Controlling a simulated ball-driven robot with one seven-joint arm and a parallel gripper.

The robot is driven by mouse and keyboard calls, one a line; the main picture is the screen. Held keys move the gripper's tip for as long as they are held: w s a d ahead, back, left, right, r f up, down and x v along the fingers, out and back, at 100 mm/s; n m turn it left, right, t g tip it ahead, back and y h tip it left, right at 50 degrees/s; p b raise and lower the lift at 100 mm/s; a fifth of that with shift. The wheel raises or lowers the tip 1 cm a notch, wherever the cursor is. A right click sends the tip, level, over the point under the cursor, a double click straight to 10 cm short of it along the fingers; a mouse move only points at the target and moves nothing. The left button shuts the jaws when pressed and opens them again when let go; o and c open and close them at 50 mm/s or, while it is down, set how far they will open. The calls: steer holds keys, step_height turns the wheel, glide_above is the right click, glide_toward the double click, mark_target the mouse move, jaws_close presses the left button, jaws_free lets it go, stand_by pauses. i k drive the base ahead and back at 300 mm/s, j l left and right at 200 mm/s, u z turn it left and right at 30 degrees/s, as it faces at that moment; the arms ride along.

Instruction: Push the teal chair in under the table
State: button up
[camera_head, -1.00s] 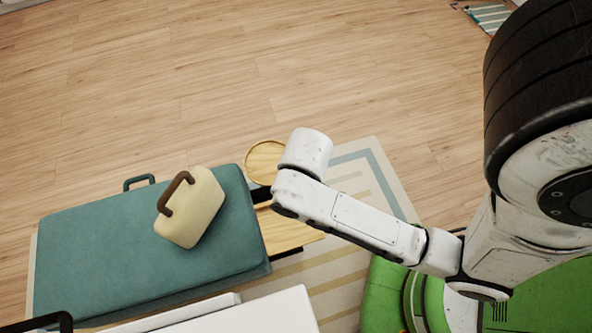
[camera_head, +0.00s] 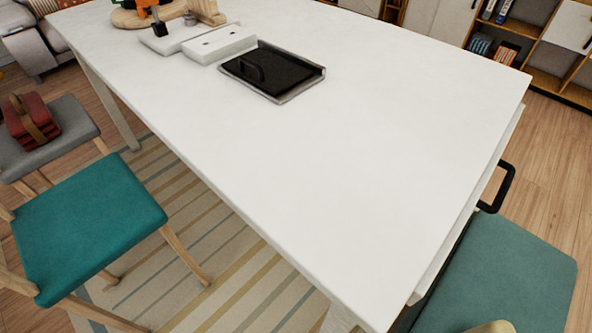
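A chair with a bright teal seat (camera_head: 90,222) and light wooden legs stands at the left, on the near long side of the white table (camera_head: 330,150). Its seat is clear of the tabletop, with a strip of striped rug showing between its front edge and the table. The chair's back is mostly cut off by the left picture edge. My gripper is out of view, so I cannot see its fingers.
A grey-seated chair (camera_head: 45,140) bearing a red bag (camera_head: 30,120) stands beyond the teal one. A dull teal bench or case (camera_head: 510,275) is at the table's right end. A black tray (camera_head: 272,70) lies on the table. Striped rug (camera_head: 220,250) covers the floor between.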

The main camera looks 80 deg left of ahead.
mark_target(68, 235)
steer(key=k+l+u, duration=0.1)
steer(key=u, duration=3.05)
steer(key=j+u, duration=0.45)
steer(key=j, duration=0.3)
steer(key=j+u, duration=0.4)
steer(key=j, duration=0.4)
